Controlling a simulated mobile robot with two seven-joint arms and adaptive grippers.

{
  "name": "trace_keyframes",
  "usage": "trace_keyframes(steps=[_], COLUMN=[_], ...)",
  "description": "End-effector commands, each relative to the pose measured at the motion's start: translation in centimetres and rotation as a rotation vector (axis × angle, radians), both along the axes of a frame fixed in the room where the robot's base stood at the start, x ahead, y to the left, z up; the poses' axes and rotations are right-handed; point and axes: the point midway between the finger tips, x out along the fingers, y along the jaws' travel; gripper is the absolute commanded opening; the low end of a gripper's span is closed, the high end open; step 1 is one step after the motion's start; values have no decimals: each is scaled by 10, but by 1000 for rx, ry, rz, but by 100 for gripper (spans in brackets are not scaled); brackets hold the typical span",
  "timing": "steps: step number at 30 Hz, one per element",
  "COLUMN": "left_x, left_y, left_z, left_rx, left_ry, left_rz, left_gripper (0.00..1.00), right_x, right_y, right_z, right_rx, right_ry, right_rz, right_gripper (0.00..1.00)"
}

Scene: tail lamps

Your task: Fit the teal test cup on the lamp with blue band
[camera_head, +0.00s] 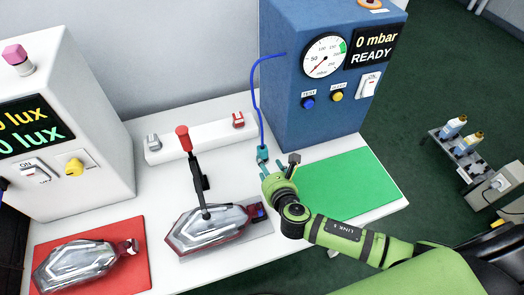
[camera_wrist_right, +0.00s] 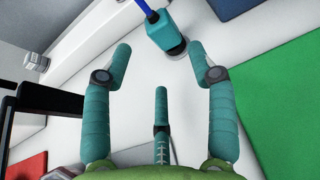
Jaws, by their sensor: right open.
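The teal test cup (camera_head: 262,153) sits at the end of a blue hose (camera_head: 256,95) beside the blue test cabinet. It also shows in the right wrist view (camera_wrist_right: 166,32), just beyond my fingertips and apart from them. My right gripper (camera_head: 275,168) is open and empty, close to the cup; its three teal fingers are spread in the right wrist view (camera_wrist_right: 160,62). The lamp with blue band (camera_head: 205,230) lies on a grey plate in the middle of the table, its blue part (camera_head: 259,212) at its right end. My left gripper is not in view.
A red-handled clamp (camera_head: 190,158) reaches over the middle lamp. Another lamp (camera_head: 75,266) lies on a red mat (camera_head: 135,275). A white rail (camera_head: 200,138) stands behind. The blue cabinet (camera_head: 285,60) reads "0 mbar READY". A green mat (camera_head: 350,185) is bare at right.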

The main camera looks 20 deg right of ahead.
Motion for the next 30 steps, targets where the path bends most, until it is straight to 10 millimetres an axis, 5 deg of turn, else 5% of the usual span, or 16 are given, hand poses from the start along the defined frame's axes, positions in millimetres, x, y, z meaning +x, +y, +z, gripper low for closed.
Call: trace_keyframes(steps=[5,15,29,30], left_x=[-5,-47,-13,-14], left_y=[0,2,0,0], left_z=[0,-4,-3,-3], left_rx=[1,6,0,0], left_ry=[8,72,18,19], left_rz=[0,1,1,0], left_gripper=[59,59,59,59], right_x=[9,52,65,65], right_y=[0,-1,-1,-1], right_z=[-4,-22,-28,-28], right_rx=[1,2,5,5], right_ry=[1,1,2,2], right_rz=[-2,-3,-2,-2], right_gripper=[58,58,58,50])
